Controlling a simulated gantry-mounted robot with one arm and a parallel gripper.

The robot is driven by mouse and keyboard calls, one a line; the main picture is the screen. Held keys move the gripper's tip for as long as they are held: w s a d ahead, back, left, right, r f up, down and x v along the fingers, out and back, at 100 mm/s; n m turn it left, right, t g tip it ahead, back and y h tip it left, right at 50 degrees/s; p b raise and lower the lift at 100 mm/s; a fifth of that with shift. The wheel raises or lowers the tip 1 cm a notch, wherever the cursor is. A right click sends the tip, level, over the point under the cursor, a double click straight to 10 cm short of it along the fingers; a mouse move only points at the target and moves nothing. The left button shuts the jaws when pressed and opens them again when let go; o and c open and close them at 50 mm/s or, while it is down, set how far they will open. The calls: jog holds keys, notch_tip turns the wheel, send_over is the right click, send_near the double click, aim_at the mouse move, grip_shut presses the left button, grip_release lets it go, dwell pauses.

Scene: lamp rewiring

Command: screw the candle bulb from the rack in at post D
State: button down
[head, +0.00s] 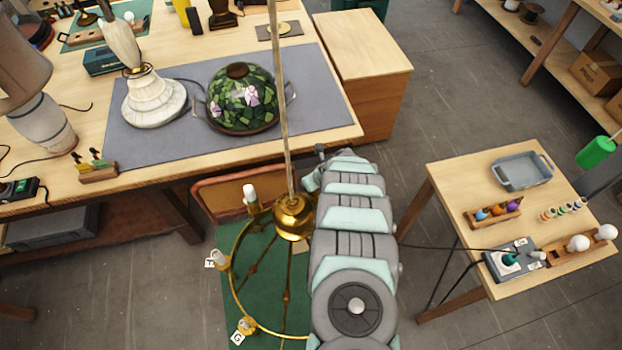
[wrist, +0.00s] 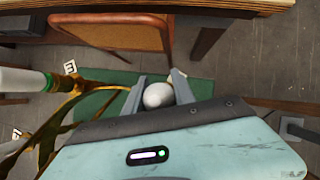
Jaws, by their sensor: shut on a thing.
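In the wrist view, my gripper (wrist: 158,82) is shut on a white bulb (wrist: 158,96), seen nearly end-on as a rounded white shape. The brass chandelier (head: 293,220) hangs on a rod in the head view, and its arms (wrist: 72,92) show at left in the wrist view. White bulbs stand at two of its posts (head: 250,195) (head: 219,257); the post tagged G (head: 246,325) shows no bulb. Post D's tag is not readable, and a pale patch by my fingers is mostly hidden. My arm hides the gripper and the chandelier's right side in the head view.
The bulb rack (head: 564,256) with two round white bulbs is on the right table, beside a grey device (head: 497,269). A wooden chair (wrist: 122,36) stands close beyond my gripper. The large bench (head: 330,141) holds lamps and a stained-glass shade (head: 243,95).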

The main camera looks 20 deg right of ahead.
jog(key=shift+f, duration=0.1)
jog(key=c, duration=1)
grip_release()
jog(key=shift+o, duration=0.2)
jog(key=n+y+b, duration=0.1)
jog(key=n+b, duration=0.2)
jog(key=b, duration=0.2)
jog(key=shift+f+n+g+y, duration=0.3)
jog(key=shift+f+n+y, duration=0.1)
jog(key=n+b, duration=0.1)
jog(key=b, duration=0.1)
jog(key=n+y+b, duration=0.1)
jog(key=n+b, duration=0.1)
jog(key=b, duration=0.1)
jog(key=shift+s+a+g, duration=0.1)
jog(key=shift+a+g, duration=0.2)
jog(key=shift+g, duration=0.1)
jog(key=shift+s+a+r+n+y+b, duration=0.15)
jog(key=shift+r+n+y+b, duration=0.2)
jog(key=shift+b, duration=0.2)
jog(key=shift+r+g, duration=0.1)
jog(key=shift+g, duration=0.2)
jog(key=shift+c, duration=0.2)
